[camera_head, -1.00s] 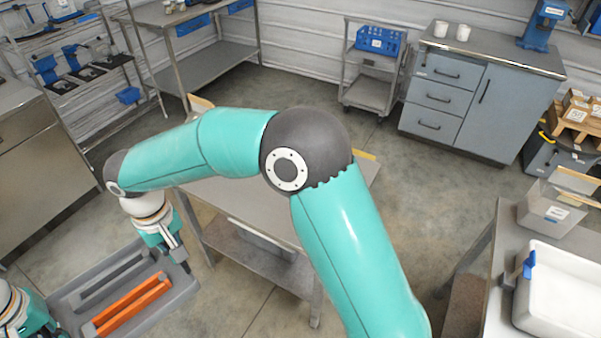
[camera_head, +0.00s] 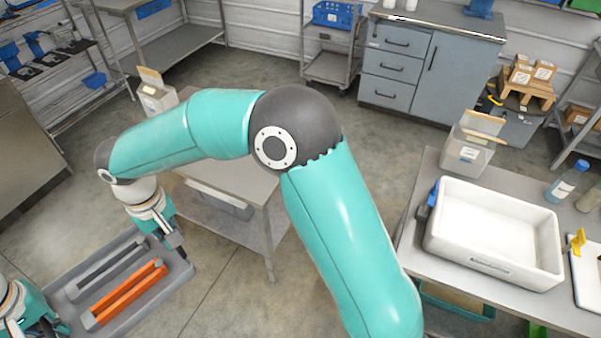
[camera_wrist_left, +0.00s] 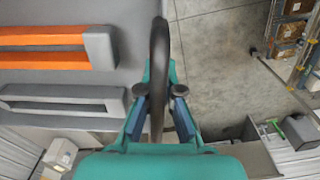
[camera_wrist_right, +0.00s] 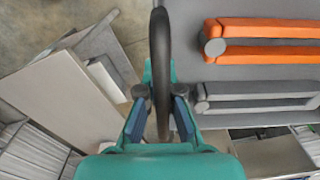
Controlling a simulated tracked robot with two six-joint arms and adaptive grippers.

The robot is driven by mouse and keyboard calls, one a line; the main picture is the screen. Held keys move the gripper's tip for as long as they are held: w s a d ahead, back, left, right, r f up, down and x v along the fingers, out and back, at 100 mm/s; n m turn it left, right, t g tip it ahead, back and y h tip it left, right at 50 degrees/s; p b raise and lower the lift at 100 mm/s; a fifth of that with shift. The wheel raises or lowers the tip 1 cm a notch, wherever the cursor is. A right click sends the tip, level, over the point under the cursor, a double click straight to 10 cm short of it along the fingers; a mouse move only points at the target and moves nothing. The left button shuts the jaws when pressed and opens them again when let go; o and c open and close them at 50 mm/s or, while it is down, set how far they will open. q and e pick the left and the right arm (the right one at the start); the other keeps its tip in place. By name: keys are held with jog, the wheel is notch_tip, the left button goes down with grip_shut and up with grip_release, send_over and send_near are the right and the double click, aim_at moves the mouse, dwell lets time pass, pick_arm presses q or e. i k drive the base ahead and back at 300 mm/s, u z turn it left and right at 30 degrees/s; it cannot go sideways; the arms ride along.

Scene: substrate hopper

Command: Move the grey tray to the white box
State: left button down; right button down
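The grey tray (camera_head: 177,272) is at the lower left of the head view, with an orange bar-shaped piece (camera_head: 125,293) and a grey one (camera_head: 108,268) in it. My left gripper (camera_head: 58,326) is at its near left side, and my right gripper (camera_head: 178,246) is at its opposite side. In the left wrist view the fingers (camera_wrist_left: 160,95) are closed around a dark rim of the tray (camera_wrist_left: 138,55). The right wrist view shows the right fingers (camera_wrist_right: 161,95) on the opposite rim likewise. A white open box (camera_head: 495,262) stands on the right-hand table.
The right-hand table (camera_head: 410,258) also holds a flapped container (camera_head: 468,150) and a bottle (camera_head: 567,180). A metal table (camera_head: 255,185) stands beyond my right arm, with another flapped container (camera_head: 155,100). Cabinet (camera_head: 410,75) and cart (camera_head: 330,65) are behind. Bare floor lies between the tables.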

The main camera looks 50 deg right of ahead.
aim_at(486, 235)
jog(key=z, duration=0.05)
jog(key=k, duration=0.9)
jog(key=u, duration=0.25)
jog(key=i, duration=0.2)
jog(key=z, duration=2.6)
jog(key=k, duration=0.65)
jog(key=z, duration=0.1)
jog(key=i, duration=0.5)
jog(key=z, duration=0.3)
